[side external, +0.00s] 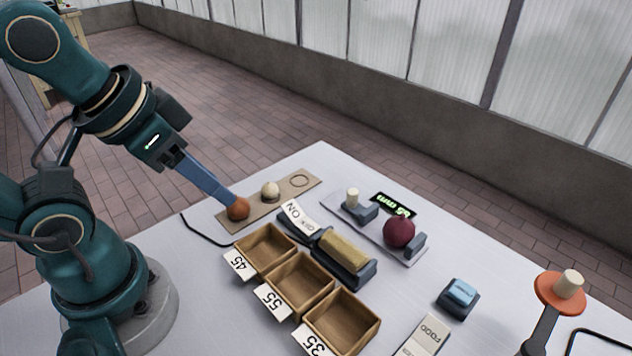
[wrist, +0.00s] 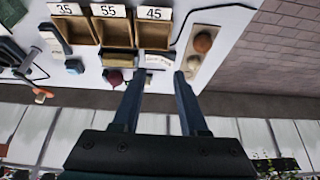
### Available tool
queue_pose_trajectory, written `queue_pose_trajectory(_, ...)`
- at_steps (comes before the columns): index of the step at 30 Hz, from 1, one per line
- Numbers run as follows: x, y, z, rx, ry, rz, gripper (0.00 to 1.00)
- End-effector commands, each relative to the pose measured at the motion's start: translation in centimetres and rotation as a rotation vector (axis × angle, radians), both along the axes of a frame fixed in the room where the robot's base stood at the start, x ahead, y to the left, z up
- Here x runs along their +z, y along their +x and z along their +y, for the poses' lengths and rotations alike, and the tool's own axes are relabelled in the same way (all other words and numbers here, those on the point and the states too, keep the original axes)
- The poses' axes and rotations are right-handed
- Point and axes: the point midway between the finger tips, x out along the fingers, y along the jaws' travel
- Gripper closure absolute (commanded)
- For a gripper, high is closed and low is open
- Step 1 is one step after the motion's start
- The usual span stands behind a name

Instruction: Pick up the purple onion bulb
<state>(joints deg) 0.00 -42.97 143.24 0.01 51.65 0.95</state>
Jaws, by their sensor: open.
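The purple onion bulb (side external: 399,232) sits on a grey measuring plate (side external: 346,210) between end blocks, right of centre in the side view. In the wrist view the onion (wrist: 114,77) is small and partly hidden, just left of the left finger. My gripper (side external: 230,200) is at the left side of the table, well apart from the onion. In the side view its tip overlaps a brown bulb (side external: 238,209). In the wrist view my gripper (wrist: 157,77) is open with nothing held between its fingers, and the brown bulb (wrist: 203,42) lies to their right.
Wooden bins labelled 45 (side external: 265,249), 55 (side external: 300,282) and 35 (side external: 342,322) stand in front. A pale bulb (side external: 270,190) rests on the brown board (side external: 312,181). An orange-disc stand (side external: 558,293) is at right.

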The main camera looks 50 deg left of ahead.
Motion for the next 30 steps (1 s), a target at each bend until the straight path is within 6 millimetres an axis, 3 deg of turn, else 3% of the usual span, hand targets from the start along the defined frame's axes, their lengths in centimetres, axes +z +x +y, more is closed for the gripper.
queue_pose_trajectory(8, 1.1, 1.2, 4.0, -0.263, 0.357, 0.057, 0.57)
queue_pose_trajectory(17, 2.0, 6.5, 6.4, -0.748, 0.852, 0.251, 0.57)
queue_pose_trajectory(23, 2.0, 11.9, 4.5, -1.096, 1.206, 0.36, 0.57)
queue_pose_trajectory(26, 1.5, 14.5, 2.3, -1.256, 1.381, 0.396, 0.57)
queue_pose_trajectory(30, 0.2, 17.4, -2.1, -1.463, 1.628, 0.425, 0.57)
